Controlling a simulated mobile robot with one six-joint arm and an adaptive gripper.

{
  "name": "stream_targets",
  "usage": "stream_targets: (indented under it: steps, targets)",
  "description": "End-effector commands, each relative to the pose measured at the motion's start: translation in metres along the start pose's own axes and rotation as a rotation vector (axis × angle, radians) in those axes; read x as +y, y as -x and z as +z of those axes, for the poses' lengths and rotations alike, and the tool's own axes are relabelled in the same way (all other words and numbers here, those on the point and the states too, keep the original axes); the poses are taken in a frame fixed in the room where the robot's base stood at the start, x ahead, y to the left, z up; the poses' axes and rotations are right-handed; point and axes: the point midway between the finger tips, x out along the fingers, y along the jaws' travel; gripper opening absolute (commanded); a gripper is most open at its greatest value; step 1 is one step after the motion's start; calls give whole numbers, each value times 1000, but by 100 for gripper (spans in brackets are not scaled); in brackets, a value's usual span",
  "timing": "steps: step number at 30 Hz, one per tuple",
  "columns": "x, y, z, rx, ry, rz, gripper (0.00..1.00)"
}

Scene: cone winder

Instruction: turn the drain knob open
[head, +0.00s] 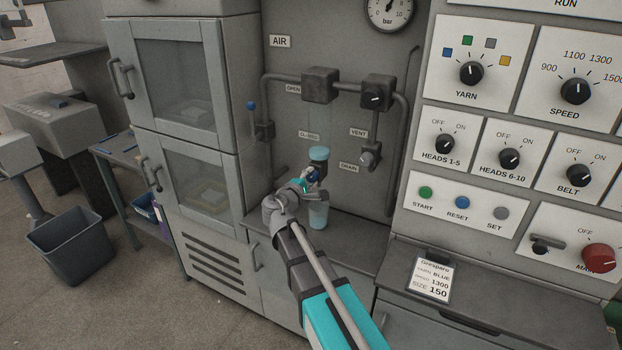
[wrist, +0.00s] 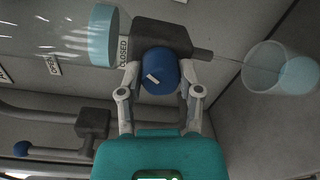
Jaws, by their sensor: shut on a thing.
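The drain knob (wrist: 159,72) is round and blue with a short white mark, on a dark valve block (wrist: 165,36) in the wrist view. My gripper (wrist: 160,84) is shut on it, one finger on each side. In the head view my gripper (head: 314,180) reaches the valve under a clear bowl (head: 318,153) with light-blue liquid and mostly hides the knob. A clear cup (head: 318,214) with light-blue liquid stands below. In the wrist view, a thin pale line runs from the valve's nozzle into the cup (wrist: 284,68); I cannot tell whether it flows.
A DRAIN label (head: 349,167) and a grey fitting (head: 370,155) are to the right. Pipes and a blue-tipped lever (head: 251,105) surround the valve. The control panel (head: 500,140) stands right, the glass-door cabinet (head: 182,90) left.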

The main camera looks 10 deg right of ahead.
Motion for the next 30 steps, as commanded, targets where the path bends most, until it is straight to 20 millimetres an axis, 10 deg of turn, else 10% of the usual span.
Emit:
stream_targets:
  steps: [4,5,10,30]
  targets:
    - [-1,0,1,-2,0,-2,0]
    - [-1,0,1,-2,0,-2,52]
    - [0,0,1,-2,1,-1,81]
    - [0,0,0,-3,56,0,81]
